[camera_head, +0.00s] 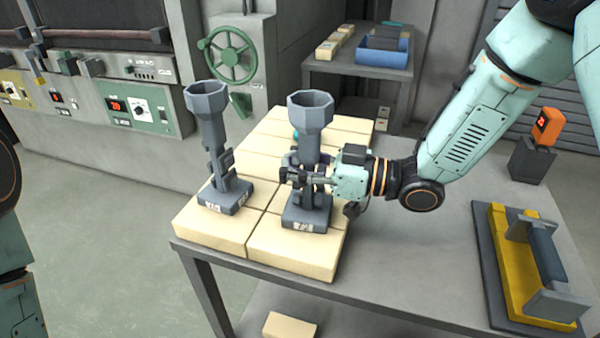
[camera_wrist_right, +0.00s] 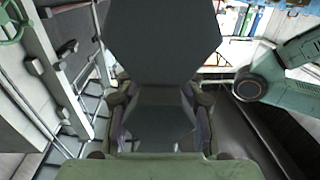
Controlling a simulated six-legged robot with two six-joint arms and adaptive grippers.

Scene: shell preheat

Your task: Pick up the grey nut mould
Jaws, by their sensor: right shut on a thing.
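Two grey moulds with octagonal funnel tops stand on cream blocks in the head view. The right-hand grey mould (camera_head: 309,112) is upright on a square, labelled base. My right gripper (camera_head: 302,178) reaches in from the right and is shut on its middle. In the right wrist view the held mould (camera_wrist_right: 160,45) fills the centre, with a finger on each side. The other grey mould (camera_head: 208,105) stands to the left, with a stepped lower body and its own labelled base. I cannot read either label clearly. My left gripper is not in view.
The cream blocks (camera_head: 210,228) cover the left of the grey table (camera_head: 410,255). A yellow-and-grey fixture (camera_head: 505,250) sits at the right, and an orange display (camera_head: 546,127) behind it. A furnace panel with a green handwheel (camera_head: 228,55) stands back left. A blue bin (camera_head: 383,55) is behind.

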